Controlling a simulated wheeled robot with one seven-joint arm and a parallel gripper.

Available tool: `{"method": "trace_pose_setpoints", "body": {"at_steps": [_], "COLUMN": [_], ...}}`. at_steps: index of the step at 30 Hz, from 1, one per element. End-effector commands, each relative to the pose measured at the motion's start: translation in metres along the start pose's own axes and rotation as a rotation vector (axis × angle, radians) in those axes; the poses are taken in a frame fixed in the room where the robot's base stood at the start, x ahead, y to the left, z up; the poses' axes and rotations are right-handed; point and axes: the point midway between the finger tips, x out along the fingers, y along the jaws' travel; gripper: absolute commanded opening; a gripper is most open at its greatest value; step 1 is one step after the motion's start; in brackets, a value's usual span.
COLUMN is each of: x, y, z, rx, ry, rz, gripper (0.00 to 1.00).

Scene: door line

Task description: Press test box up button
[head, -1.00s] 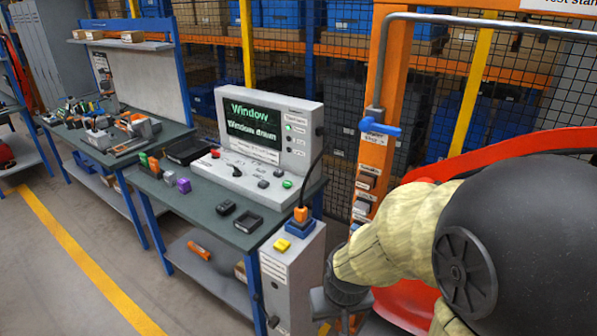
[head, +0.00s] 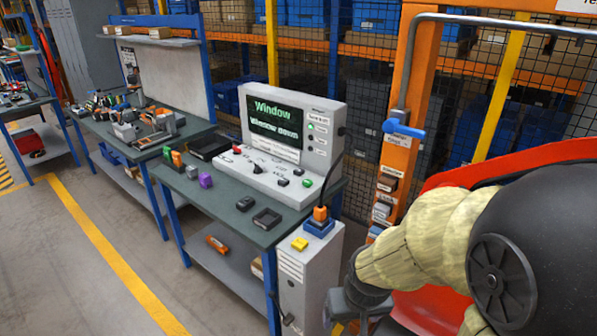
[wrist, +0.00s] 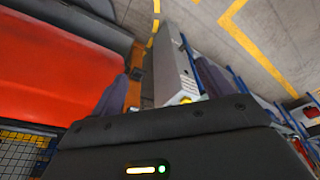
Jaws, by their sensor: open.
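The test box (head: 290,140) is a light grey console on a green-topped workbench (head: 225,215). Its dark screen (head: 275,122) reads "Window" and "Window down" in green. Its sloping front carries several small switches and a red and a green button (head: 307,183); I cannot read which one is up. My gripper (wrist: 153,66) is open and empty in the wrist view, above a grey cabinet (wrist: 168,70). In the head view my arm comes in from the right, and its end is low, right of the bench and apart from the test box. The fingertips are unclear there.
The grey cabinet with a yellow button (head: 300,243) stands at the bench's right end. An orange post (head: 408,130) with a blue handle (head: 403,129) and a red curved thing (head: 470,180) are to the right. Open floor (head: 75,275) lies to the left.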

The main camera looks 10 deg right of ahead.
Motion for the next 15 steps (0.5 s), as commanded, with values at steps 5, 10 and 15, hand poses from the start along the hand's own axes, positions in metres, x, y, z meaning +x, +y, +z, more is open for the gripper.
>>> {"method": "trace_pose_setpoints", "body": {"at_steps": [5, 10, 15], "x": [0.0000, 0.0000, 0.0000], "y": [0.0000, 0.0000, 0.0000], "z": [0.0000, 0.0000, 0.0000], "rx": [0.000, 0.000, 0.000], "ry": [0.000, 0.000, 0.000], "rz": [0.000, 0.000, 0.000], "gripper": [0.45, 0.11, 0.00]}}
